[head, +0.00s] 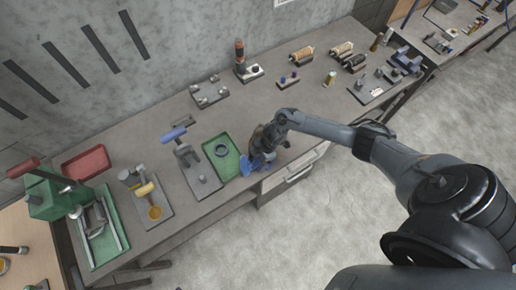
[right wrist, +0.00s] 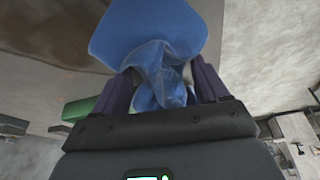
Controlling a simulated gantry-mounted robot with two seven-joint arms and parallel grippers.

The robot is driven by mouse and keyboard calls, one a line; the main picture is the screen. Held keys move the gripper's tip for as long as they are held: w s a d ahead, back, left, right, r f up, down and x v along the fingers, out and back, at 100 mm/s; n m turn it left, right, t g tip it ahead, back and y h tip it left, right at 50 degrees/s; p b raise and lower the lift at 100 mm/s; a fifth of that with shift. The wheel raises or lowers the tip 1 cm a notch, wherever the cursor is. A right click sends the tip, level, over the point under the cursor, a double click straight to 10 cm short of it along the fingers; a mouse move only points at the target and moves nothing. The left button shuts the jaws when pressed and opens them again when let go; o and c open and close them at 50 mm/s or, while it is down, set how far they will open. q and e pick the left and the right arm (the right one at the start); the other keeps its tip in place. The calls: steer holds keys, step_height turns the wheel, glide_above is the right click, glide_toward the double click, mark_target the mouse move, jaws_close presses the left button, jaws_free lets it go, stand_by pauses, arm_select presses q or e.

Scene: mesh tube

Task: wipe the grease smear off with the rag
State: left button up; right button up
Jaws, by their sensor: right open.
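The blue rag (head: 250,170) is at the front edge of the workbench, beside the green tray, under my right gripper (head: 258,164). In the right wrist view the rag (right wrist: 150,35) spreads out ahead of the fingers, and a bunched fold lies between them. The right gripper (right wrist: 162,85) is open around this fold; I cannot tell whether the fingers touch it. I cannot make out the grease smear clearly in either view; the gripper and rag hide part of the bench. My left gripper is not in view.
The green tray (head: 235,150) with a dark ring (head: 221,150) is just left of the gripper. Several brushes (head: 302,55) and fixtures stand along the back. Bare bench (head: 310,105) lies behind the right arm.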

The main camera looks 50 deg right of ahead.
jaws_close()
stand_by(0.6)
steer(key=shift+r, duration=0.1)
